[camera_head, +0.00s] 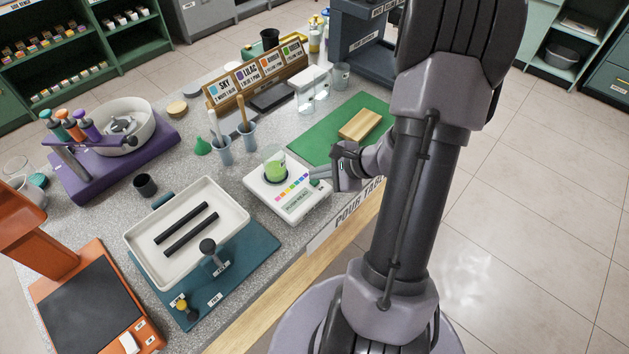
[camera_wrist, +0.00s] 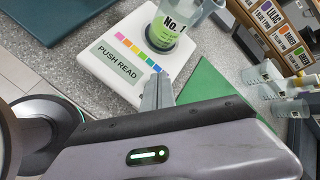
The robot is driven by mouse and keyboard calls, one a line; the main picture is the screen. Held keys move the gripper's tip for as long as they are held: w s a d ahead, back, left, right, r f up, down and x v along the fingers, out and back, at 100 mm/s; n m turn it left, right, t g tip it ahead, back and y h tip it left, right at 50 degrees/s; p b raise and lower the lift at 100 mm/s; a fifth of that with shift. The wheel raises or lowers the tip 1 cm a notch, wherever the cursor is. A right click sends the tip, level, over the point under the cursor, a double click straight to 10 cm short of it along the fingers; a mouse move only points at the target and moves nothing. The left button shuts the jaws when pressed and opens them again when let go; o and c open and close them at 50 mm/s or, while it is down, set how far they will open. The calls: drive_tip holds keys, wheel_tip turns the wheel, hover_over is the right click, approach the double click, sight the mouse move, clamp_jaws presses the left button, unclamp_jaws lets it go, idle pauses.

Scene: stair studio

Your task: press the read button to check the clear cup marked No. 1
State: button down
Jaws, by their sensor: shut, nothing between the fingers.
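The clear cup marked No. 1 (camera_wrist: 166,32) stands on the white reader (camera_wrist: 112,40) and holds light green liquid. In the head view the cup (camera_head: 275,165) sits toward the back of the reader (camera_head: 262,188), behind a strip of coloured squares. The reader's front has a pale label (camera_wrist: 117,60) reading PUSH READ. My gripper (camera_head: 318,178) is shut and empty, with its fingertips at the reader's right front corner, by a small dark green spot. In the wrist view the gripper fingers (camera_wrist: 158,90) cover that corner, so the button and any contact are hidden.
A green mat (camera_head: 340,125) with a wooden block (camera_head: 360,125) lies behind my gripper. A white tray (camera_head: 140,236) with two black bars stands left of the reader. Two cups with tools (camera_head: 222,155) stand behind it. Clear cups (camera_head: 321,88) stand farther back.

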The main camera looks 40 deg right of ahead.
sight(318, 182)
drive_tip(key=shift+f+b, duration=0.5)
drive_tip(key=shift+b, duration=0.15)
idle(0.5)
drive_tip(key=shift+r, duration=0.15)
drive_tip(key=shift+r+p, duration=0.55)
drive_tip(key=shift+r, duration=0.2)
wheel_tip(318, 182, up, 5)
drive_tip(key=p, duration=0.3)
drive_tip(key=shift+r+p, duration=0.1)
drive_tip(key=shift+p, duration=0.2)
idle(0.4)
